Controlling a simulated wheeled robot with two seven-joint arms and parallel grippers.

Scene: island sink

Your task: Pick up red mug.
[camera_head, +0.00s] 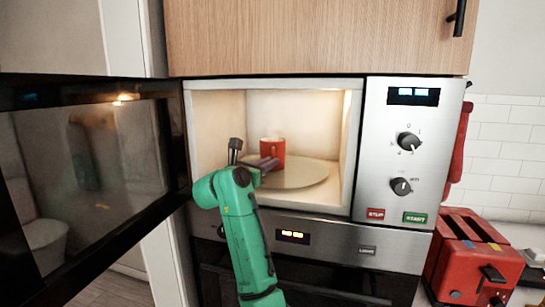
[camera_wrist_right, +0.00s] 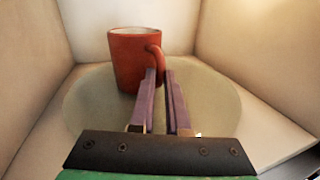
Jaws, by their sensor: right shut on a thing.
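The red mug (camera_head: 274,149) stands upright on the round plate (camera_head: 303,175) inside the lit microwave. It also shows in the right wrist view (camera_wrist_right: 132,62), with its handle turned to the right and toward me. My right gripper (camera_head: 268,163) reaches into the microwave from the front. In the right wrist view its two purple fingers (camera_wrist_right: 160,76) are close together at the mug's handle, shut on it. My left gripper is in neither view.
The microwave door (camera_head: 95,170) stands wide open to the left. The control panel (camera_head: 408,150) is right of the opening. A red toaster (camera_head: 473,265) stands on the counter at the lower right. The microwave's walls (camera_wrist_right: 235,45) surround the mug closely, with some free plate on the right.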

